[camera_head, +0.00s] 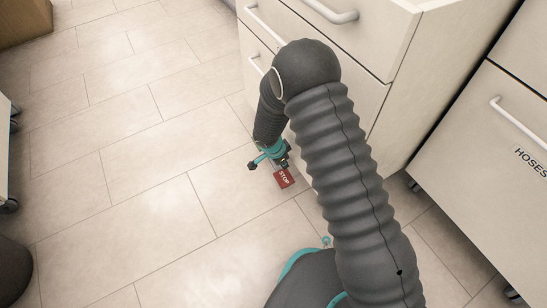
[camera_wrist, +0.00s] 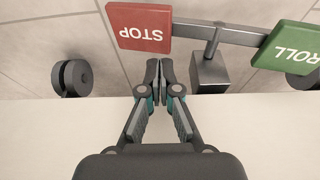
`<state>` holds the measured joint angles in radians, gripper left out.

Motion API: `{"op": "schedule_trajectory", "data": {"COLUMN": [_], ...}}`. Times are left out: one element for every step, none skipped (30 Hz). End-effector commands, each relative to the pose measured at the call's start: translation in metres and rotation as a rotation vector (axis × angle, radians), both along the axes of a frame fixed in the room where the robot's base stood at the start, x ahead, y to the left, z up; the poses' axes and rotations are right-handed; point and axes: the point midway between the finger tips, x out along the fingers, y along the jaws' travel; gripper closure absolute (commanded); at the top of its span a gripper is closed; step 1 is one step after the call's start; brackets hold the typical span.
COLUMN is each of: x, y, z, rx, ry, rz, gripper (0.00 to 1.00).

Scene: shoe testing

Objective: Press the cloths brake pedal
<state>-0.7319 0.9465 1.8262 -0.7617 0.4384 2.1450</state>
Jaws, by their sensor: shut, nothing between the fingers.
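The brake pedal's red STOP plate (camera_head: 284,178) is low over the floor beside a pale drawer cabinet. In the wrist view the STOP plate (camera_wrist: 140,30) appears upside down at the top, on one end of a grey bar (camera_wrist: 213,42). The green ROLL plate (camera_wrist: 290,48) is on the bar's other end, at the right edge. My gripper (camera_wrist: 160,66) is shut and empty, its fingertips close to the STOP plate's edge in the picture. I cannot tell whether they touch it. In the head view my gripper (camera_head: 272,157) is just above and left of the plate.
The drawer cabinet (camera_head: 395,35) stands close behind my arm. A caster wheel (camera_wrist: 70,78) is left of my fingers in the wrist view. A cabinet labelled HOSES (camera_head: 490,165) is at the right. The tiled floor (camera_head: 120,170) at left is clear.

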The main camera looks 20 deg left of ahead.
Motion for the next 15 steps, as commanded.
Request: {"op": "schedule_trajectory", "data": {"x": [0.0,0.0,0.0,0.0,0.0,0.0,0.0,0.0,0.0,0.0,0.0,0.0,0.0,0.0,0.0], "y": [0.0,0.0,0.0,0.0,0.0,0.0,0.0,0.0,0.0,0.0,0.0,0.0,0.0,0.0,0.0], "z": [0.004,0.006,0.009,0.011,0.014,0.016,0.018,0.02,0.023,0.025,0.027,0.03,0.032,0.034,0.037], "rx": [0.0,0.0,0.0,0.0,0.0,0.0,-0.001,-0.001,-0.001,-0.001,0.0,0.0,0.0,0.0,0.0], "ry": [0.0,0.0,0.0,0.0,0.0,0.0,0.001,0.001,0.001,0.001,0.0,0.0,0.0,0.0,0.0], "rz": [0.0,0.0,0.001,0.001,0.0,0.0,0.0,0.0,0.0,0.0,0.001,0.001,0.001,0.0,0.0], "gripper": [1.0,1.0,1.0,1.0,1.0,1.0,1.0,1.0,1.0,1.0,1.0,1.0,1.0,1.0,1.0]}}
